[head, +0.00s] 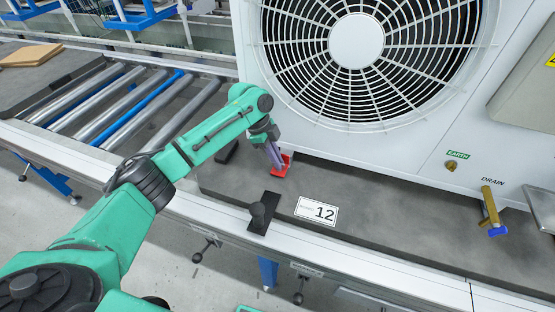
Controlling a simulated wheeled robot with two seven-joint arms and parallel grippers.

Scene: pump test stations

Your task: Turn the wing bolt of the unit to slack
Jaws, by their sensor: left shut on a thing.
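The unit (270,60) is a large white box with a round fan grille, standing on a dark grey board. A small brass fitting (451,166), which may be the wing bolt, sits under the EARTH label on its lower front; its exact shape is too small to tell. My left gripper (277,160) is low at the unit's lower left corner, its fingers pointing down. It is shut on a small red piece (282,171) at board level; the fingers partly hide this piece. The gripper is well left of the brass fitting. My right gripper is not in view.
A brass drain valve with a blue handle (497,230) sticks out at the right. A roller conveyor (130,105) lies left. The board's front right is clear.

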